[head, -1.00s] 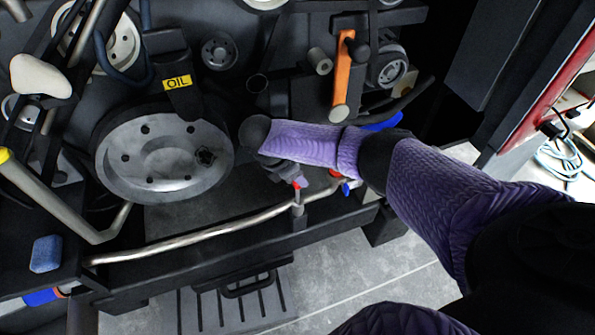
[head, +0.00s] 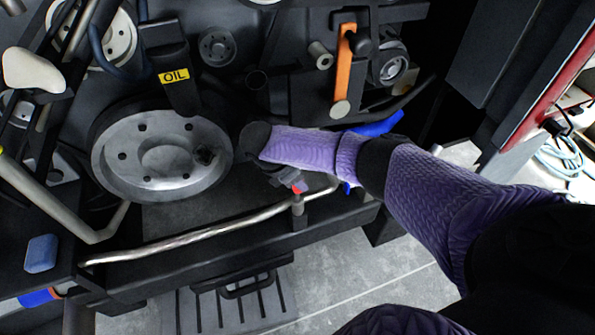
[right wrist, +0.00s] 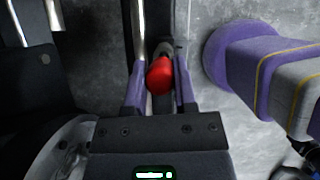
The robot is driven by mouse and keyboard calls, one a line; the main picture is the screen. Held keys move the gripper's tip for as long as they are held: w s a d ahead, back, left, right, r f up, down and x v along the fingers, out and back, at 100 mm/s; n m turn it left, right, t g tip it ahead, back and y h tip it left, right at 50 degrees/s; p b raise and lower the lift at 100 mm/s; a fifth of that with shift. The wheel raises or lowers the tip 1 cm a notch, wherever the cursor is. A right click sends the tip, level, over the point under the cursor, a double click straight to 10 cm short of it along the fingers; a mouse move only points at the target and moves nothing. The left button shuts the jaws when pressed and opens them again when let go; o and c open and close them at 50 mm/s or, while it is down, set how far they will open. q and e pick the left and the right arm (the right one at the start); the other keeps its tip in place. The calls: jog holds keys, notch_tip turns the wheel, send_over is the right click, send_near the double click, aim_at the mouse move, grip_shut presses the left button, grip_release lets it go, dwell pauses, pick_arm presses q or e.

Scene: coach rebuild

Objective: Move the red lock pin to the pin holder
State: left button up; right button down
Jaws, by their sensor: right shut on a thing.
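The red lock pin (right wrist: 160,77) shows in the right wrist view as a rounded red body between the two purple fingers of my right gripper (right wrist: 160,95). The fingers are shut on it. In the head view my right gripper (head: 290,180) is low in front of the engine, just above the curved metal rail, and a small red bit of the pin (head: 297,189) shows at its tip. A short grey post (head: 298,206) stands on the rail right below it. I cannot tell whether the pin touches the post, or which part is the pin holder. My left gripper is out of view.
A large grey pulley wheel (head: 160,158) is left of the gripper. The curved metal rail (head: 190,240) runs along the dark front beam. An orange lever (head: 343,70) and a black OIL part (head: 180,85) are above. A blue sponge (head: 41,254) lies at lower left.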

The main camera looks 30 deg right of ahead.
jog(key=shift+f, duration=0.4)
jog(key=shift+f+b, duration=0.1)
jog(key=shift+b, duration=0.2)
jog(key=shift+f, duration=0.3)
jog(key=shift+f, duration=0.1)
jog(key=shift+c, duration=1.9)
grip_release()
jog(key=o, duration=0.4)
